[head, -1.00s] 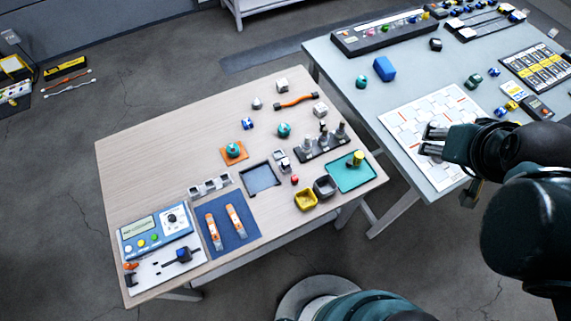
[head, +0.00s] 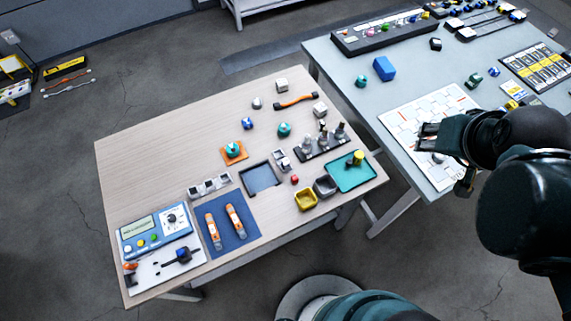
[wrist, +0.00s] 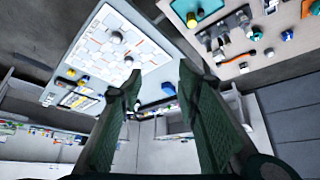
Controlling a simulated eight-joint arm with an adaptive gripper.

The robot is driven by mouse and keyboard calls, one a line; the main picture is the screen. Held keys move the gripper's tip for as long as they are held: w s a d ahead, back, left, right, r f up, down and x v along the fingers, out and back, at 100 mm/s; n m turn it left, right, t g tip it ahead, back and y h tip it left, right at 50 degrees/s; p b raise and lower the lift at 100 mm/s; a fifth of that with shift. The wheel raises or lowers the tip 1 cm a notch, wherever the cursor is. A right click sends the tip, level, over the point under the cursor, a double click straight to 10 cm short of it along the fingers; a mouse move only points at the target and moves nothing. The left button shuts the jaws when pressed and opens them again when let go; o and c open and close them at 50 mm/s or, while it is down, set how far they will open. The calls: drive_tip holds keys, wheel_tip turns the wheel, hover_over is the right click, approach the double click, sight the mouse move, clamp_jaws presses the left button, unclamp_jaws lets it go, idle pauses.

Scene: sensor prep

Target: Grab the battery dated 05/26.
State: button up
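No date 05/26 can be read in either view, so I cannot tell which thing is the battery. Two orange-and-white elongated pieces lie side by side on a blue mat (head: 246,236) on the wooden table: a left piece (head: 214,232) and a right piece (head: 236,220). They may be batteries or tools; they are too small to tell. My gripper (head: 424,137) is over the grey table, above the white grid sheet, far to the right of the blue mat. In the wrist view, my gripper (wrist: 155,77) has its two fingers wide apart with nothing between them.
The wooden table (head: 150,170) holds a blue meter (head: 155,232), a yellow bin (head: 305,199), a dark bin (head: 325,187), a teal tray (head: 345,181) and a black rack with several metal pieces (head: 320,148). The grey table has a blue block (head: 384,68) and a white grid sheet (head: 400,118).

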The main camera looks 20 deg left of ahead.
drive_tip(key=w+a+f+n+g+y+b, duration=0.1)
drive_tip(key=w+a+f+n+g, duration=0.3)
drive_tip(key=a, duration=0.6)
drive_tip(key=n+g+h+b, duration=0.1)
drive_tip(key=n+g+b, duration=0.1)
drive_tip(key=n+g, duration=0.15)
hover_over(285, 161)
drive_tip(key=d, duration=0.1)
drive_tip(key=shift+n+t, duration=0.45)
drive_tip(key=f, duration=2.3)
drive_tip(key=shift+w, duration=0.25)
drive_tip(key=shift+s+a+f, duration=0.25)
drive_tip(key=shift+a+f, duration=0.2)
drive_tip(key=shift+f, duration=0.1)
drive_tip(key=shift+f+b, duration=0.5)
drive_tip(key=shift+f, duration=0.8)
drive_tip(key=shift+f+b, duration=0.65)
drive_tip(key=shift+f, duration=1.95)
